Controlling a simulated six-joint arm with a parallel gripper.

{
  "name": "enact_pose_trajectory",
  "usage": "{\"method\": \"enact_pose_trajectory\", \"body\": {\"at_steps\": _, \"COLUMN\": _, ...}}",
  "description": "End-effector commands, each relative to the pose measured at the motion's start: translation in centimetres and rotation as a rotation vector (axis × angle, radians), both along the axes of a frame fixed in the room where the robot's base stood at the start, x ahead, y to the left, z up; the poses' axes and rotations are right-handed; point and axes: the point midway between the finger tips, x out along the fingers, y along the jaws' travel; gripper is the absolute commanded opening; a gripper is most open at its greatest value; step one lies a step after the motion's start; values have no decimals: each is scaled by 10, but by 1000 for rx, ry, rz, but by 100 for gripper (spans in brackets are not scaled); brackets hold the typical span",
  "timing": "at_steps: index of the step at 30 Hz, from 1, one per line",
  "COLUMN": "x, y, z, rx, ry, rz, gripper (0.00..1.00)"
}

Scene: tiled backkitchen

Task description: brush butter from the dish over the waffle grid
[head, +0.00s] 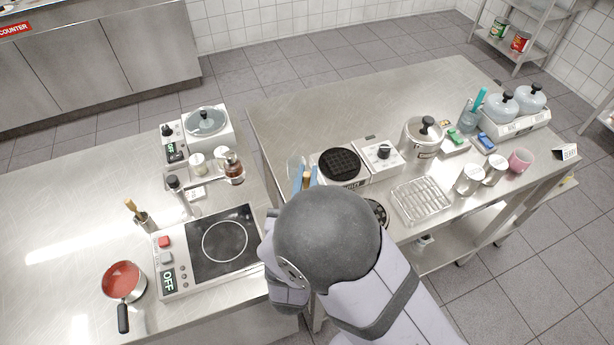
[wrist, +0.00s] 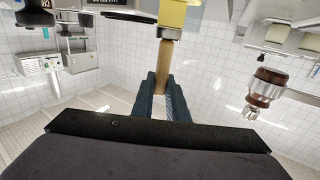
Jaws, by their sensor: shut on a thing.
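The waffle grid (head: 340,163) is a round black plate on a pale base on the right-hand counter. My gripper (head: 306,180) is left of and nearer than it, mostly hidden by my arm in the head view. In the wrist view its blue fingers (wrist: 166,108) are shut on the wooden handle of the brush (wrist: 162,80). A yellow part (wrist: 173,13) shows at the far end of the handle, cut by the picture's top edge. A clear glass piece (head: 295,163) stands beside the fingers; I cannot tell whether it is the butter dish.
A second black round plate (head: 377,211) is partly behind my arm. A wire rack (head: 421,199) and a lidded pot (head: 422,137) stand to the right. The right counter's far left part is clear.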

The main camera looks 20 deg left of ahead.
Motion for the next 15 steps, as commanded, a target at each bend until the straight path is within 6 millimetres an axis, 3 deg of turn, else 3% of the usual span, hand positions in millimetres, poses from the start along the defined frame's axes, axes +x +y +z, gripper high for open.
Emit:
{"method": "enact_pose_trajectory", "body": {"at_steps": 5, "x": 0, "y": -1, "z": -2, "rx": -8, "ry": 9, "rz": 0, "gripper": 0}}
{"method": "enact_pose_trajectory", "body": {"at_steps": 15, "x": 0, "y": -1, "z": 23, "rx": -3, "ry": 4, "rz": 0, "gripper": 0}}
